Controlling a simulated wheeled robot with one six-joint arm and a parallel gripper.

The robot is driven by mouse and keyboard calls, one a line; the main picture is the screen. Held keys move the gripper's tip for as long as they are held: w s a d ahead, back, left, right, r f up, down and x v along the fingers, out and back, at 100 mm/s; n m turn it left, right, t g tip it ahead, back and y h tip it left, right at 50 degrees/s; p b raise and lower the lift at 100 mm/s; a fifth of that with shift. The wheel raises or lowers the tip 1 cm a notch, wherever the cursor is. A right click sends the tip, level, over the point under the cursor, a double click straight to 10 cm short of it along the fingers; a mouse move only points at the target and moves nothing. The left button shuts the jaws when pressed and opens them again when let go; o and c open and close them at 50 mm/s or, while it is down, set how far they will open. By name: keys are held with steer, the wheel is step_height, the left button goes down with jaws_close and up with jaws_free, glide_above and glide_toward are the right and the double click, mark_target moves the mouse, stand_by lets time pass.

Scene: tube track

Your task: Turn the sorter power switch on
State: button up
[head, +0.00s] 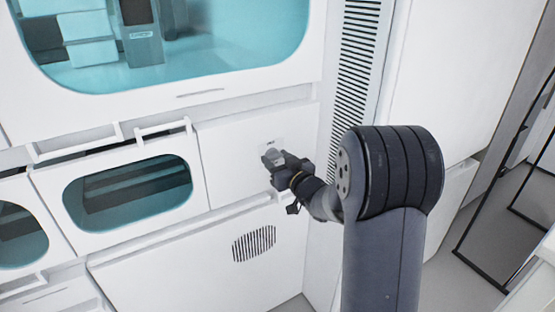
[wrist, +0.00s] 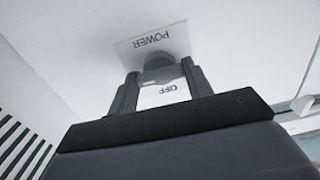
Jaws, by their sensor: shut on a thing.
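The power switch (wrist: 158,62) is a dark knob on a white plate (wrist: 178,39) marked POWER, with OFF lettered on a white label (wrist: 163,93) below it; the lettering is upside down in the wrist view. In the head view the plate (head: 272,145) is on the white front panel of the sorter, mostly behind my gripper (head: 270,157). My gripper also shows in the wrist view (wrist: 160,80), its two dark fingers on either side of the knob and shut on it. The ends of the fingers and part of the knob are hard to make out.
Two handled drawers with teal windows, one of them here (head: 130,195), are left of the switch. A large teal window (head: 170,45) is above. A slotted vent (head: 355,75) runs up the panel to the right, and a round grille (head: 254,243) is below.

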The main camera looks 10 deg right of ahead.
steer(key=shift+f, duration=0.1)
steer(key=o, duration=1)
steer(key=v, duration=1)
steer(key=shift+s+d, duration=0.1)
steer(key=shift+s, duration=0.3)
steer(key=shift+w, duration=0.1)
steer(key=x, duration=1)
steer(key=shift+w, duration=0.35)
steer(key=shift+s, duration=0.1)
